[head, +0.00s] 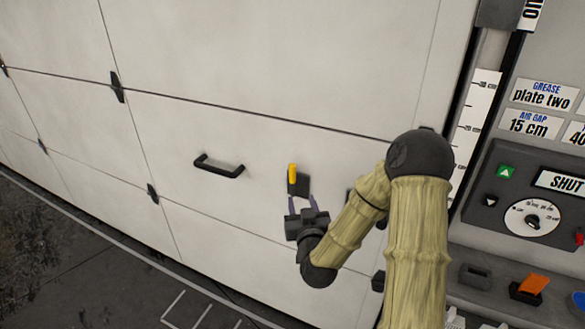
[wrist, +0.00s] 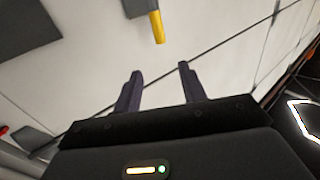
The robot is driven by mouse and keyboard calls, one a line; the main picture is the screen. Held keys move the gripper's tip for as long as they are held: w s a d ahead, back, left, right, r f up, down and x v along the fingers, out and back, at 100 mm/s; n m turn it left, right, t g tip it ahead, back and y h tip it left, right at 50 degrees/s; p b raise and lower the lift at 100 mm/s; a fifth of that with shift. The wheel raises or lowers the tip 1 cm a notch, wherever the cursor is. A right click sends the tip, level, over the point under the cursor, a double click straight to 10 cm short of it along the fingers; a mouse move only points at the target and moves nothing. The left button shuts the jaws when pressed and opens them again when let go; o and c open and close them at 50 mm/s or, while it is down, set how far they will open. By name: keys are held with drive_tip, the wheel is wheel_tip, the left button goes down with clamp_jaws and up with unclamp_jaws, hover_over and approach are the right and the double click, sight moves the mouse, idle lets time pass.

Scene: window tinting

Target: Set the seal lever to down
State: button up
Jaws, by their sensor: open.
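A lever with a yellow handle (head: 292,173) sits on a dark base (head: 301,186) on the white door; I take it as the seal lever, though I see no label on it. In the head view the handle points up. It also shows in the wrist view, where the yellow handle (wrist: 157,27) lies beyond my fingertips. My gripper (head: 299,201) is open and empty, just below the lever's base in the head view. In the wrist view a gap shows between the handle and my open gripper (wrist: 160,71).
A black pull handle (head: 219,167) is on the door (head: 250,60) left of the lever. A control panel (head: 490,225) at the right has a dial (head: 534,219), and an orange lever (head: 533,284) is below it. Dark hinges dot the door's seams.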

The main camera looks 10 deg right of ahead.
sight(293, 170)
drive_tip(key=w+p, duration=0.1)
drive_tip(key=w, duration=0.4)
drive_tip(key=w+p, duration=0.2)
drive_tip(key=w, duration=0.4)
drive_tip(key=w+p, duration=0.2)
drive_tip(key=w, duration=0.4)
drive_tip(key=shift+w+d, duration=0.15)
drive_tip(key=shift+d, duration=0.15)
clamp_jaws()
